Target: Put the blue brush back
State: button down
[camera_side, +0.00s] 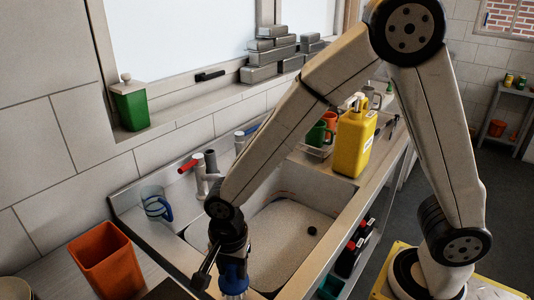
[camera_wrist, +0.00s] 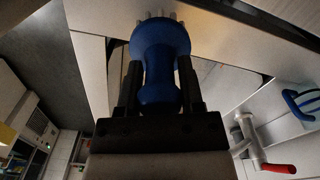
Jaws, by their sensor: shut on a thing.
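The blue brush (camera_wrist: 160,60) is between the two dark fingers of my gripper (camera_wrist: 160,88), which is shut on it. In the wrist view its pale bristles show at the top. In the side view the brush (camera_side: 233,281) hangs below my gripper (camera_side: 222,268) near the bottom edge, with light bristles pointing down. It is in front of the sink's near left end. Its lower end is close to the picture edge, so I cannot tell whether it touches anything.
An orange container (camera_side: 106,264) stands left of my gripper. A clear cup with a blue handle (camera_side: 156,204) and a red-handled tap (camera_side: 198,178) are behind it.

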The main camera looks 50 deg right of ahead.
jog(key=shift+f, duration=1.25)
jog(key=shift+c, duration=1.2)
grip_release()
jog(key=shift+f, duration=0.15)
jog(key=shift+r, duration=0.2)
jog(key=shift+r, duration=6)
jog(key=shift+d, duration=0.1)
